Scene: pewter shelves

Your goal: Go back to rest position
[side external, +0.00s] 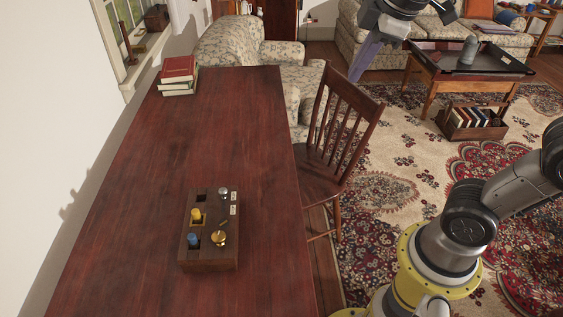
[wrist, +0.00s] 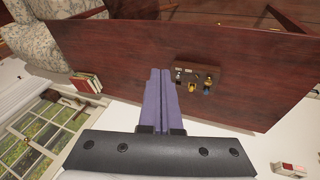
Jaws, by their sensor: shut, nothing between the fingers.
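My gripper (side external: 365,57) is raised at the top of the side external view, above and to the right of the table, near the top of the wooden chair. Its purple fingers also show in the wrist view (wrist: 160,75), pressed together with nothing between them. A small wooden block (side external: 207,260) with colored knobs stands on the dark red table (side external: 130,200). The block also shows in the wrist view (wrist: 213,70), to the right of the fingers and apart from them.
A wooden chair (side external: 340,120) stands at the table's right edge. A low table (side external: 480,62), armchairs and a crate of books (side external: 472,122) are farther off. Most of the tabletop is clear.

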